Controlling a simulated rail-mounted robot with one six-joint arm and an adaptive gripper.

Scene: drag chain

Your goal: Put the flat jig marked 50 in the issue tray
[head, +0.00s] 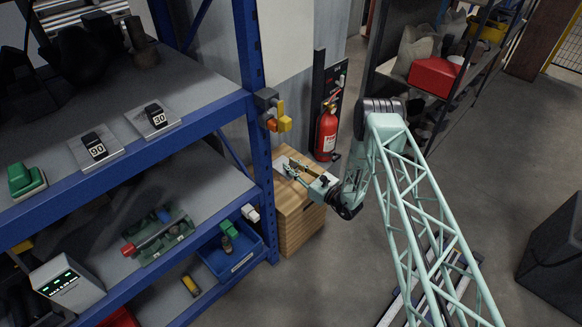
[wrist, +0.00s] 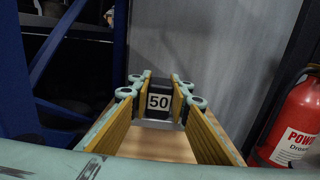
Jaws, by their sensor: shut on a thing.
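The flat jig marked 50 (wrist: 159,102) shows in the wrist view as a dark block with a white label, upright between the far ends of my fingers. My gripper (wrist: 159,98) is shut on it, with its yellow-brown pads on both sides. In the head view my gripper (head: 299,171) is over the top of a wooden stand (head: 297,225); the jig is small and partly hidden there. A blue tray (head: 247,263) with a green item in it sits on the lower shelf, left of the stand; I see no label naming it the issue tray.
Jigs marked 90 (head: 95,147) and 30 (head: 154,115) lie on the blue rack's upper shelf (head: 195,85). The rack post (head: 255,130) stands between that shelf and the stand. A red fire extinguisher (head: 327,132) hangs behind the stand. Open floor lies right of the stand.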

